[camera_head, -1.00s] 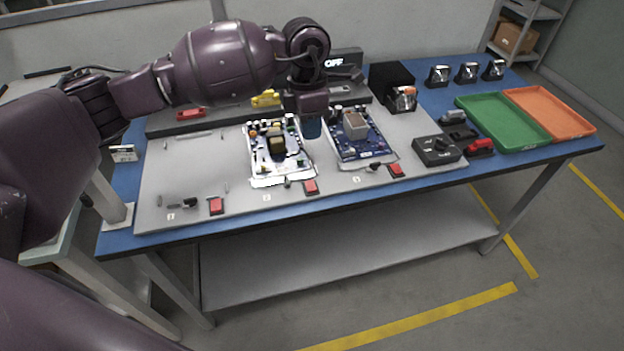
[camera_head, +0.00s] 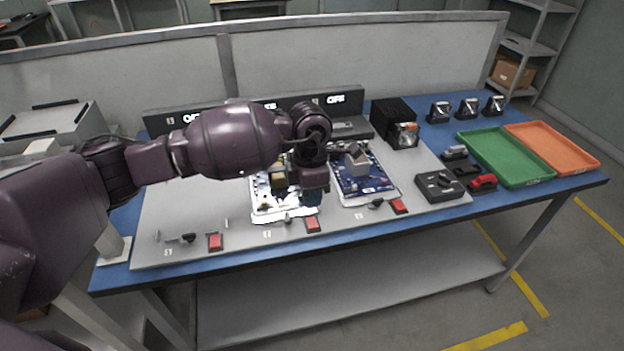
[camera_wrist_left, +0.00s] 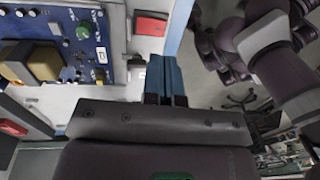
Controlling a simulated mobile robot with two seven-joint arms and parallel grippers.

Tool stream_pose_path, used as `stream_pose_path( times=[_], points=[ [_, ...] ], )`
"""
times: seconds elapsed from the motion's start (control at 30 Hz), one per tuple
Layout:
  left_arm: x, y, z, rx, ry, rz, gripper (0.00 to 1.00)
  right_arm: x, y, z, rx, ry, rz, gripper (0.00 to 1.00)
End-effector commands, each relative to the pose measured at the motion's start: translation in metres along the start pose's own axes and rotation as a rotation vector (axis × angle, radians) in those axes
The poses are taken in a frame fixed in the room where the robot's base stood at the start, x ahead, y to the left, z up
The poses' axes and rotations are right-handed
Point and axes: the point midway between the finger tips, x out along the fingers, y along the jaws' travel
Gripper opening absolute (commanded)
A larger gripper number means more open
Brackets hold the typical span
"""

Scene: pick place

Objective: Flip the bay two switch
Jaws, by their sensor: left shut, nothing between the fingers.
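Bay two is the middle bay on the grey panel (camera_head: 190,207). At its front edge are a small lever (camera_head: 288,219) and a red switch (camera_head: 312,224); a red switch also shows at the top of the left wrist view (camera_wrist_left: 150,24). The bay's circuit board (camera_head: 265,207) is partly hidden behind my arm. My left gripper (camera_head: 317,197) is shut and empty, pointing down between the middle and right boards, behind the red switch. In the left wrist view its blue fingers (camera_wrist_left: 165,62) are together, beside a small white-and-black part. Contact cannot be told.
Side bays have a left lever (camera_head: 186,238), a left red switch (camera_head: 214,241) and a right red switch (camera_head: 399,206). Lit "OFF" displays (camera_head: 336,99) stand behind. A black control box (camera_head: 440,186), green tray (camera_head: 510,160) and orange tray (camera_head: 552,146) are at the right.

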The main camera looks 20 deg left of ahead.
Motion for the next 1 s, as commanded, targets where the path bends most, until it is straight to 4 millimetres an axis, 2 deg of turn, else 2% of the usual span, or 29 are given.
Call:
stream_pose_path(
  times=[0.03,0.1,0.4,1.0],
  points=[
    [0.013,0.000,0.000,0.000,0.002,-0.005,0.00,0.001,0.000,0.002,-0.003,-0.002,-0.001,0.36],
    [0.025,-0.001,0.000,-0.001,0.003,-0.005,0.00,0.002,0.000,0.001,-0.006,0.001,-0.002,0.36],
    [0.058,0.000,0.000,0.001,0.000,-0.002,0.00,0.004,0.001,0.002,-0.013,-0.001,-0.005,0.36],
    [0.066,-0.001,0.000,0.000,-0.001,0.002,0.00,0.005,-0.003,0.000,0.002,0.003,-0.004,0.36]
  ],
)
